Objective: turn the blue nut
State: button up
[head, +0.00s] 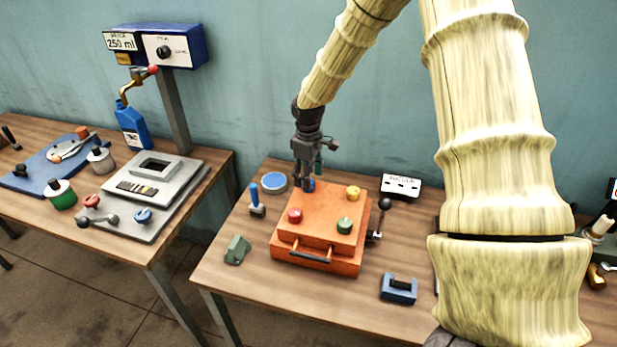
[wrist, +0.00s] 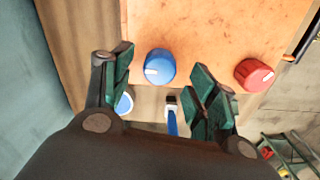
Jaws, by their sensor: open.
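The blue nut (head: 308,186) sits on the top of the orange box (head: 325,215), at its back left corner. In the wrist view the blue nut (wrist: 160,67) has a white mark and lies just beyond and between the fingertips. My gripper (head: 306,182) points down at the blue nut in the head view and hides part of it. In the wrist view my gripper (wrist: 160,82) has its green-padded fingers spread, with nothing between the pads. I cannot tell whether a finger touches the nut.
On the box are a red knob (head: 295,215), a green knob (head: 345,225) and a yellow knob (head: 353,192). A lever with a black ball (head: 384,204) stands at its right. A blue-handled tool (head: 256,200) and a round blue-topped thing (head: 273,181) are at its left.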

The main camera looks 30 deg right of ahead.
jog(key=shift+f, duration=1.15)
jog(key=shift+c, duration=0.3)
jog(key=c, duration=1)
